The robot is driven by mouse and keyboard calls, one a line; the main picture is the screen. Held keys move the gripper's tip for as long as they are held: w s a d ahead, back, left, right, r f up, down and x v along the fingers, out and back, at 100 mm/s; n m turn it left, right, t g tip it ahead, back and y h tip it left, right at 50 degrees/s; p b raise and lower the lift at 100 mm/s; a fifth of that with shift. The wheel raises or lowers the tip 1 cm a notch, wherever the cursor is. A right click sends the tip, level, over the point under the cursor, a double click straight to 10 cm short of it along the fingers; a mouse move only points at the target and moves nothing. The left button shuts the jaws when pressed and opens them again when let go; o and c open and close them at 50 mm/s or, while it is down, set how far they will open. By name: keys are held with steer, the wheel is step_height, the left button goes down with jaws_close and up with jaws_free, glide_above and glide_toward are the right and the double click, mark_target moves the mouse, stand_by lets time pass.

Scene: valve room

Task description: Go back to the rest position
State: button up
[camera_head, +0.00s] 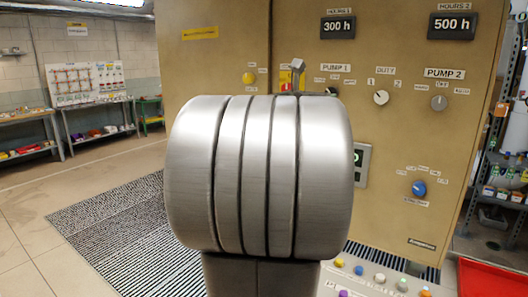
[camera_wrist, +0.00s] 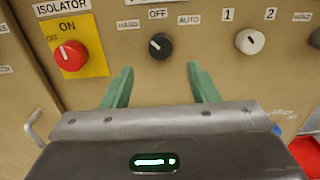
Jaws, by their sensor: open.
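My gripper (camera_wrist: 160,88) shows in the wrist view with its two green fingers spread apart and nothing between them. It faces the tan control cabinet (camera_head: 225,60). A black selector knob (camera_wrist: 160,45), labelled OFF and AUTO, is just beyond and between the fingertips. In the head view my own large metal arm link fills the middle and hides the gripper's fingers and part of the cabinet.
A red isolator knob (camera_wrist: 70,55) on a yellow plate and a white duty knob (camera_wrist: 249,41) flank the black knob. A sloped panel with coloured buttons (camera_head: 380,278) is below. Workbenches (camera_head: 95,118) stand at the left, a shelf (camera_head: 500,160) at the right. Open floor lies left.

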steer(key=p+x, duration=0.1)
steer(key=x, duration=0.6)
steer(key=shift+d, duration=0.15)
